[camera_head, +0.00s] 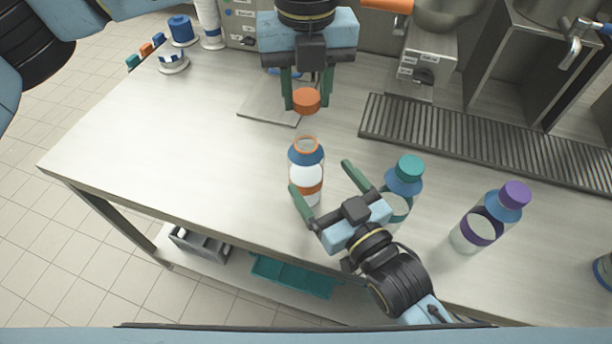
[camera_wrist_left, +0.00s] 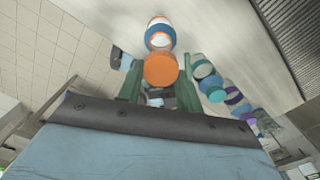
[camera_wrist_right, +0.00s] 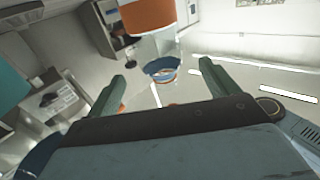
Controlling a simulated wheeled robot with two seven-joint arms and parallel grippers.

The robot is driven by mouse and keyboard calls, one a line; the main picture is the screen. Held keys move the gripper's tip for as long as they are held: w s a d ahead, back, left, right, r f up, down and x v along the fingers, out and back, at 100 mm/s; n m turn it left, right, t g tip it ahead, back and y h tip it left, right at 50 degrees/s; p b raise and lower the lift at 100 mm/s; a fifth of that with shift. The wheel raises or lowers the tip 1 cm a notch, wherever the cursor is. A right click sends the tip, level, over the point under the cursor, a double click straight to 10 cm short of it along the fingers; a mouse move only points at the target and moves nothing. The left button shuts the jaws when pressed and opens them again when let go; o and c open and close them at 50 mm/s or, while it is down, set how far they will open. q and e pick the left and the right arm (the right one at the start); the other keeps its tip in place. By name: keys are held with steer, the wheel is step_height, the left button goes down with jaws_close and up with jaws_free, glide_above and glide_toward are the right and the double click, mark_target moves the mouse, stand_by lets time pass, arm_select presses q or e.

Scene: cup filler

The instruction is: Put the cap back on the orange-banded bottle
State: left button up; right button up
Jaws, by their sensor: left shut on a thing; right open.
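The orange-banded bottle (camera_head: 305,174) stands upright and uncapped on the counter, with an orange ring at its open neck and a blue shoulder. It also shows in the left wrist view (camera_wrist_left: 160,33) and, close up, in the right wrist view (camera_wrist_right: 150,17). My left gripper (camera_head: 306,103) is shut on the orange cap (camera_head: 306,99), holding it above and behind the bottle, apart from it. The cap fills the space between the fingers in the left wrist view (camera_wrist_left: 160,70). My right gripper (camera_head: 322,178) is open, with its fingers near the bottle on either side and no visible contact.
A teal-capped bottle (camera_head: 407,178) stands close to the right of my right gripper. A purple-capped bottle (camera_head: 490,218) stands farther right. A drain grate (camera_head: 470,135) and dispensers line the back. The counter's left part (camera_head: 190,130) is clear.

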steer(key=x, duration=0.8)
steer(key=shift+w+a, duration=0.1)
steer(key=shift+w, duration=0.15)
steer(key=shift+c, duration=0.3)
steer(key=c, duration=1.4)
arm_select(q)
glide_above(307, 139)
steer(key=shift+f, duration=2.5)
steer(key=shift+a+f, duration=0.1)
steer(key=shift+f, duration=0.8)
steer(key=shift+f, duration=0.5)
